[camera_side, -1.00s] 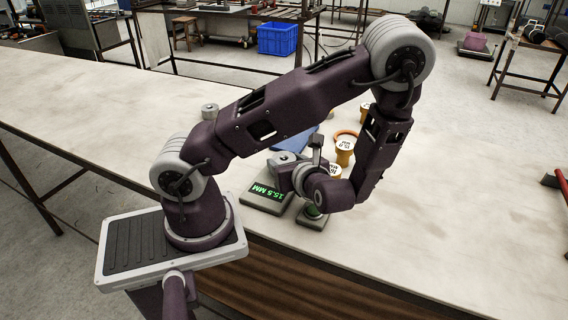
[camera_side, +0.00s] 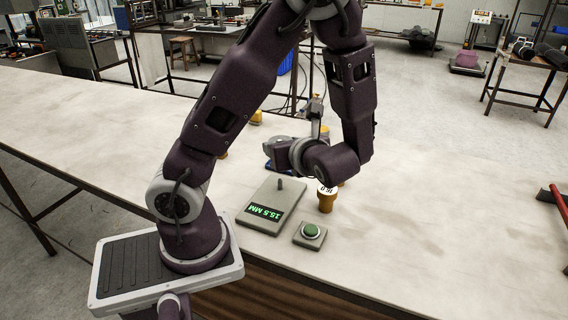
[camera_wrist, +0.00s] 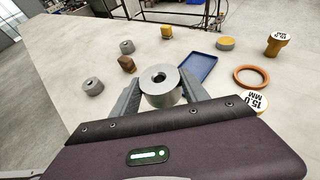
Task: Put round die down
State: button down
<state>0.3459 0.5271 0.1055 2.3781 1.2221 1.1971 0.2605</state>
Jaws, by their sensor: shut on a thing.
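The round die (camera_wrist: 161,86), a grey cylinder with a dark centre hole, sits upright between the two fingers of my gripper (camera_wrist: 161,98) in the wrist view. The fingers are shut on its sides. A shallow blue tray (camera_wrist: 200,66) lies just beyond it and to the right. In the side view my gripper (camera_side: 277,152) is over the table behind the measuring device, with the blue tray (camera_side: 271,167) partly hidden under it. The die is hard to make out there. The device (camera_side: 283,214) reads 15.5 MM and has a bare short peg.
Two grey cylinders (camera_wrist: 127,47) (camera_wrist: 93,86), a brown block (camera_wrist: 127,64), a yellow block (camera_wrist: 166,31) and a yellow disc (camera_wrist: 226,44) stand around. An orange ring (camera_wrist: 237,76) and yellow labelled gauges (camera_wrist: 273,45) are at right. A green button (camera_side: 311,230) is near the front edge.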

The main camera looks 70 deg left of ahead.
jog(key=w+a+f+m+t, duration=0.1)
jog(key=w+a, duration=0.4)
jog(key=a, duration=0.6)
jog(key=shift+m+t, duration=0.3)
notch_tip(320, 180, down, 10)
jog(key=shift+d+r, duration=0.1)
jog(key=shift+r, duration=0.15)
jog(key=shift+f, duration=0.15)
jog(key=c, duration=0.6)
grip_release()
